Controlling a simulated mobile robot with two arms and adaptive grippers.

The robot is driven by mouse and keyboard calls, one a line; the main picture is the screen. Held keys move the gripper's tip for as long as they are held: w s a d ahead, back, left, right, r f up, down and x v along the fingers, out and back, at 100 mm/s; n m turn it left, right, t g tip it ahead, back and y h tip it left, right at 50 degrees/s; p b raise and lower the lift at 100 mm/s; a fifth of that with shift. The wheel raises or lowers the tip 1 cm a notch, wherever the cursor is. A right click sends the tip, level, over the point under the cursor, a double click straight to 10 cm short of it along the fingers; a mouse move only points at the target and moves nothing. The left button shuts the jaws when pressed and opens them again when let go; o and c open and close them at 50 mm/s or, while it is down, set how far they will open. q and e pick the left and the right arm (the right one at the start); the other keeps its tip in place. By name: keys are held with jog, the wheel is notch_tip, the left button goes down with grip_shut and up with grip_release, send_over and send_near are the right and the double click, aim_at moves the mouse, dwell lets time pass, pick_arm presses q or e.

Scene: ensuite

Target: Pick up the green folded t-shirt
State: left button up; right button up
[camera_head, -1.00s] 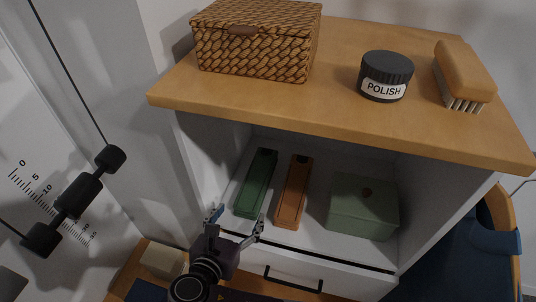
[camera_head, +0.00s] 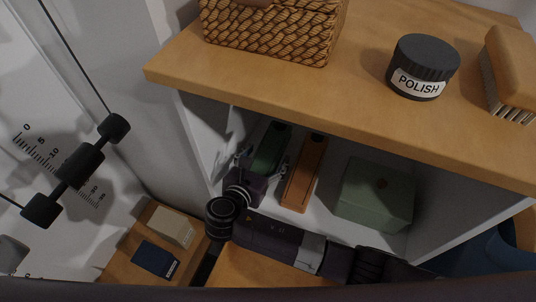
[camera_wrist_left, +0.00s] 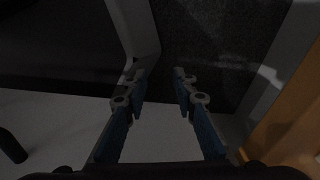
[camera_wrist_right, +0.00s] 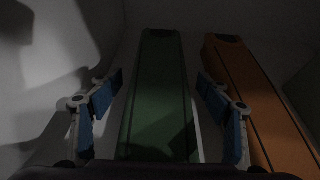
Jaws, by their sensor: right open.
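A long, narrow green item (camera_head: 272,146), which I take to be the green folded t-shirt, lies in the open shelf compartment, left of a similar orange one (camera_head: 304,176). My right gripper (camera_head: 262,163) is open at the near end of the green item and partly hides it. In the right wrist view the green item (camera_wrist_right: 160,100) runs between the two spread fingers of the gripper (camera_wrist_right: 160,82); I cannot see contact. The orange item (camera_wrist_right: 255,95) is just right of the right finger. My left gripper (camera_wrist_left: 160,76) is open and empty, outside the head view.
A green box (camera_head: 375,198) sits at the compartment's right. The wooden top (camera_head: 300,88) overhangs it, carrying a wicker basket (camera_head: 275,35), a polish jar (camera_head: 422,70) and a brush (camera_head: 510,75). A beige block (camera_head: 172,226) and a dark blue box (camera_head: 156,259) lie lower left.

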jog(key=shift+w+d+f, duration=0.2)
jog(key=shift+w+f, duration=0.1)
jog(key=shift+w, duration=0.3)
jog(key=c, duration=1.4)
jog(key=shift+o, duration=0.2)
jog(key=shift+r, duration=0.1)
